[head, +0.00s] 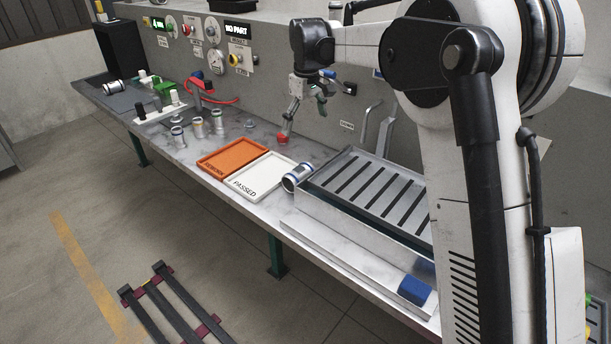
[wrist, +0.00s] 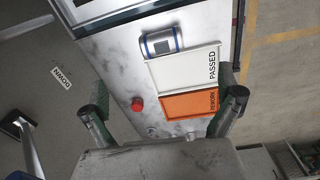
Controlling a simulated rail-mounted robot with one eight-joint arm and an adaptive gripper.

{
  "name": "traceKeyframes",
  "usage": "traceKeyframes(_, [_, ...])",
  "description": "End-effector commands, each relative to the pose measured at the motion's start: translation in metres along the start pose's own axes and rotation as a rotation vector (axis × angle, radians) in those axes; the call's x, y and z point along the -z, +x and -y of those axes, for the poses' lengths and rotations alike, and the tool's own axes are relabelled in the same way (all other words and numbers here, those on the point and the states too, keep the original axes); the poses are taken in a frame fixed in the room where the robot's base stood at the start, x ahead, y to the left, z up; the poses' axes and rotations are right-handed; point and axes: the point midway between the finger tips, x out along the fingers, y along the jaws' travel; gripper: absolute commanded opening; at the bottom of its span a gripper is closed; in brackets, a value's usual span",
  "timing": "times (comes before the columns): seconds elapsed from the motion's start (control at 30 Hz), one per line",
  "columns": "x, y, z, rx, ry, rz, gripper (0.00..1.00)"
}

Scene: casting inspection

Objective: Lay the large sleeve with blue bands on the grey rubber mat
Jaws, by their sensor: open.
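A large sleeve with blue bands (head: 297,177) lies on its side on the bench, between the white PASSED tray and the slatted unit. In the wrist view the sleeve (wrist: 161,42) lies beyond the tray, ahead of my fingers. My gripper (head: 305,122) is open and empty above the back of the bench, apart from the sleeve. Its two fingers spread wide in the wrist view (wrist: 163,88). A dark grey mat (head: 92,79) is at the bench's far left end. Another banded sleeve (head: 113,87) lies there; its band colour is hard to tell.
The PASSED tray (head: 243,187) and orange tray (head: 214,163) sit side by side. A red knob (wrist: 137,104) is below my gripper. Several upright sleeves (head: 197,127) and a white fixture (head: 160,113) stand toward the mat. The slatted unit (head: 340,166) blocks the right side.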

Motion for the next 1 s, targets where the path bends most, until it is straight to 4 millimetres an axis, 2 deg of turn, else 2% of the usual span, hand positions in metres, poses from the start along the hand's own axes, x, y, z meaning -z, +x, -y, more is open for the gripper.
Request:
traceKeyframes(0.03, [0.013, 0.013, 0.000, 0.007, -0.021, 0.011, 1.00])
traceKeyframes(0.1, [0.025, 0.028, 0.002, 0.018, -0.048, 0.028, 1.00])
traceKeyframes(0.33, [0.050, 0.060, 0.005, 0.040, -0.106, 0.061, 1.00])
traceKeyframes(0.57, [0.052, 0.080, 0.007, 0.045, -0.118, 0.068, 1.00])
traceKeyframes(0.8, [0.049, 0.123, 0.009, 0.044, -0.117, 0.067, 1.00])
traceKeyframes(1.0, [0.047, 0.147, 0.009, 0.044, -0.117, 0.067, 1.00])
